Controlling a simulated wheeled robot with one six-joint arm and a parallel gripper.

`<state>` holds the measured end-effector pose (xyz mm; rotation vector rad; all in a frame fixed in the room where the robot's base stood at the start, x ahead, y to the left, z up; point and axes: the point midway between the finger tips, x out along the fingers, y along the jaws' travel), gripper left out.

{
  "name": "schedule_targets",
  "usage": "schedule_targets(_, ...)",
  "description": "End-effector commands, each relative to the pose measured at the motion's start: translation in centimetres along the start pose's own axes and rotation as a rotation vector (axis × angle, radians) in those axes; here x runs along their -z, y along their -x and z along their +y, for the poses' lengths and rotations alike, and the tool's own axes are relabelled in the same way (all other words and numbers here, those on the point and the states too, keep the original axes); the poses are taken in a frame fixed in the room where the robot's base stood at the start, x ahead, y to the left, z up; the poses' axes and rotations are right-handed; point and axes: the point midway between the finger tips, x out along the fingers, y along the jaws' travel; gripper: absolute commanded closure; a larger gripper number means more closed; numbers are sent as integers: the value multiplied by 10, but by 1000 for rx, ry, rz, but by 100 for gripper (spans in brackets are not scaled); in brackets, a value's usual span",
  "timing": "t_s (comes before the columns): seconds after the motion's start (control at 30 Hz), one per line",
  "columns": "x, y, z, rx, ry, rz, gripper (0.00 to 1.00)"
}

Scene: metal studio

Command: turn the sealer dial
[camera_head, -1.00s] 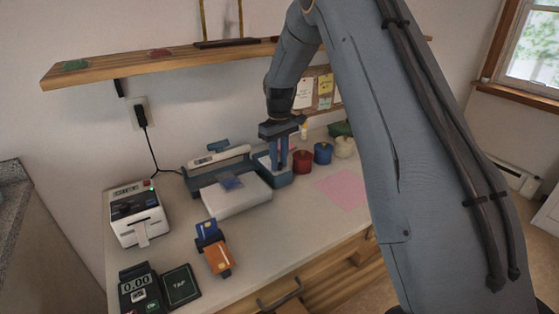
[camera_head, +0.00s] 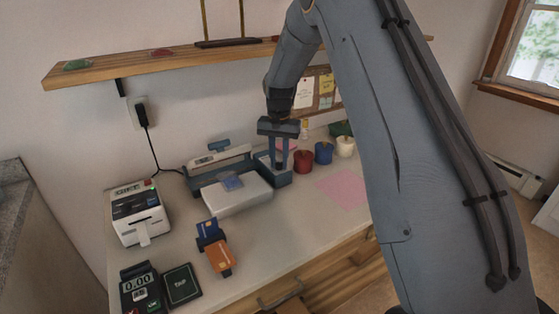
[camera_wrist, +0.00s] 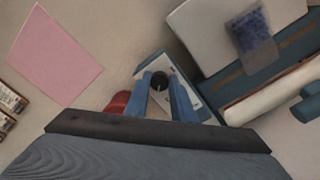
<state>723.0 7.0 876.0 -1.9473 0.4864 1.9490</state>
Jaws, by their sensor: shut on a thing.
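The sealer has a white platform (camera_head: 237,193) and a blue-grey body with a pale bar, in the middle of the counter. Its blue-grey dial box (camera_head: 282,180) stands at its right end. In the wrist view the dial (camera_wrist: 160,79) is a round black knob on the box's pale top. My gripper (camera_head: 278,165) points down over the box; in the wrist view its two blue fingers (camera_wrist: 162,88) are shut on the dial from either side. The fingers hide the dial in the head view. A small bag with blue contents (camera_head: 232,183) lies on the platform.
Red (camera_head: 303,161), blue (camera_head: 323,152) and cream (camera_head: 345,146) pots stand close right of the dial box. A pink sheet (camera_head: 343,188) lies in front of them. A label printer (camera_head: 139,213) stands left, with a card holder and card terminal in front. A shelf (camera_head: 160,65) hangs above.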

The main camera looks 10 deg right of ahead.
Motion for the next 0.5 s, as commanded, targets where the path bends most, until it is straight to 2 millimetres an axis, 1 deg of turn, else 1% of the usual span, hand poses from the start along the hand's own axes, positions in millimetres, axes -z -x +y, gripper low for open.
schedule_targets(0.5,2,2,-2,3,-475,3,100)
